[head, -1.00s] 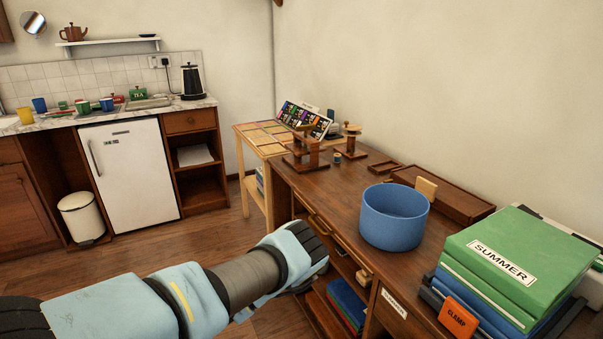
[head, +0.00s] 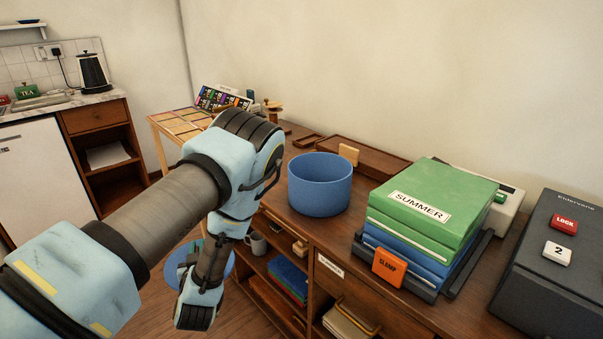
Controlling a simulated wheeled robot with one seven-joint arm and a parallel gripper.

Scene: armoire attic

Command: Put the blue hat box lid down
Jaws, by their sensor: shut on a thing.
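The blue hat box (head: 319,190) stands upright and open-topped on the wooden desk, with no lid on it. The blue hat box lid (head: 178,262) shows as a flat round disc low down, left of the desk and partly behind my wrist. It is off the desk, below the level of the desktop. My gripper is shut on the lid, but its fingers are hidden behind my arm. I cannot see where they grip the rim.
Green and blue SUMMER boxes (head: 432,205) are stacked right of the hat box, with an orange CLAMP block (head: 389,267) in front. A dark case (head: 555,270) stands far right. A long wooden tray (head: 365,160) lies behind the hat box. Open shelves (head: 270,285) hold a mug and folders.

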